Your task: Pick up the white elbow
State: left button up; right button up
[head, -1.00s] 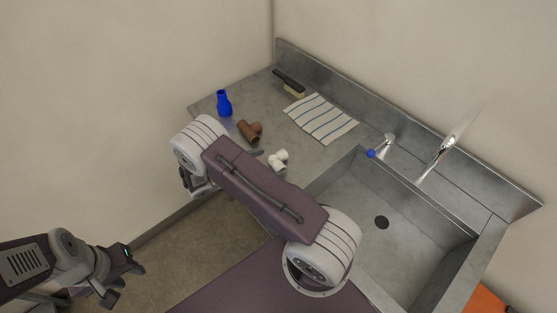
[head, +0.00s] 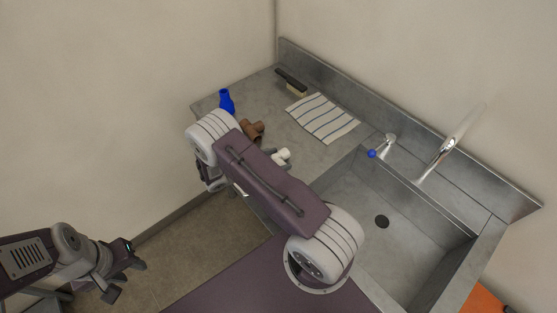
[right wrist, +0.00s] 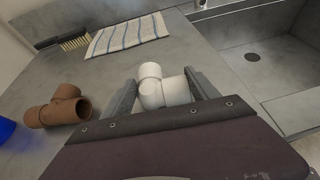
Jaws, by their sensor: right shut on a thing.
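The white elbow (right wrist: 163,88) lies between the two fingers of my right gripper (right wrist: 162,92) in the right wrist view. The gripper is shut on it, close to the steel counter. In the head view the elbow (head: 283,155) shows only in part past my right arm, and the right fingers are mostly hidden by that arm. My left gripper (head: 125,277) is at the lower left of the head view, over the floor and far from the elbow. Its fingers appear apart, with nothing between them.
A brown tee fitting (head: 252,130) and a blue fitting (head: 226,102) stand left of the elbow on the counter (head: 262,93). A striped cloth (head: 322,118) and a brush (head: 291,84) lie behind. The sink (head: 365,215) with its faucet (head: 437,155) is to the right.

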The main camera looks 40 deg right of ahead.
aim_at(277, 159)
notch_tip(277, 159, up, 4)
jog(key=shift+r, duration=0.1)
jog(key=s+d+r+b, duration=0.1)
jog(key=s+d+r, duration=0.5)
jog(key=s, duration=0.3)
jog(key=shift+s+d+r, duration=0.2)
jog(key=shift+d+r, duration=0.15)
jog(key=shift+d, duration=0.15)
jog(key=shift+s, duration=0.1)
